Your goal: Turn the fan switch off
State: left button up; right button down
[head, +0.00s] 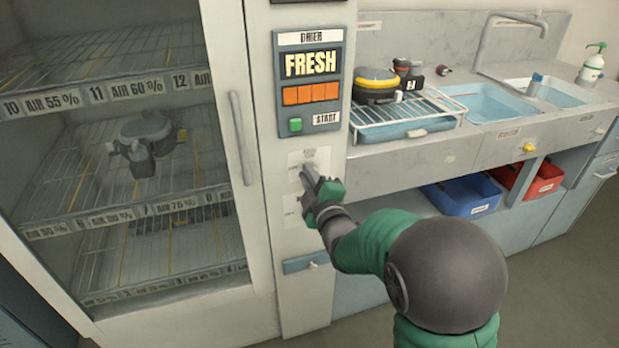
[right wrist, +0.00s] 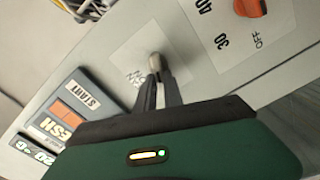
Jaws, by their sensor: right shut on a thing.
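The fan switch (right wrist: 156,62) is a small grey lever on a pale label plate, seen in the right wrist view. Small dark lettering, too blurred to read surely, sits beside it. My right gripper (right wrist: 160,82) is shut on this lever, its two dark fingers close together at it. In the head view my right gripper (head: 310,174) reaches the label plate (head: 294,160) on the dryer's front column, below the display, and hides the lever. Which position the switch is in I cannot tell. My left gripper is not in view.
The dryer display (head: 310,65) reads FRESH, with a green start button (head: 295,125) below. An orange knob (right wrist: 250,6) marked OFF, 30 and 40 is near the switch. The glass-door cabinet (head: 130,200) stands left. A rack (head: 405,118) and sinks (head: 485,100) are right.

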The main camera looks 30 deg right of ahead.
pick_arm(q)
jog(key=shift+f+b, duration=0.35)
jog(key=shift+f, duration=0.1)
pick_arm(e)
jog(key=shift+a+f+n, duration=0.1)
jog(key=shift+f+n, duration=0.25)
jog(key=shift+n, duration=0.8)
jog(key=shift+a+f+n, duration=0.1)
jog(key=shift+f+n, duration=0.2)
jog(key=shift+n, duration=0.85)
jog(key=c, duration=1.5)
grip_release()
jog(key=shift+d, duration=0.1)
jog(key=shift+o, duration=0.2)
jog(key=shift+r, duration=0.1)
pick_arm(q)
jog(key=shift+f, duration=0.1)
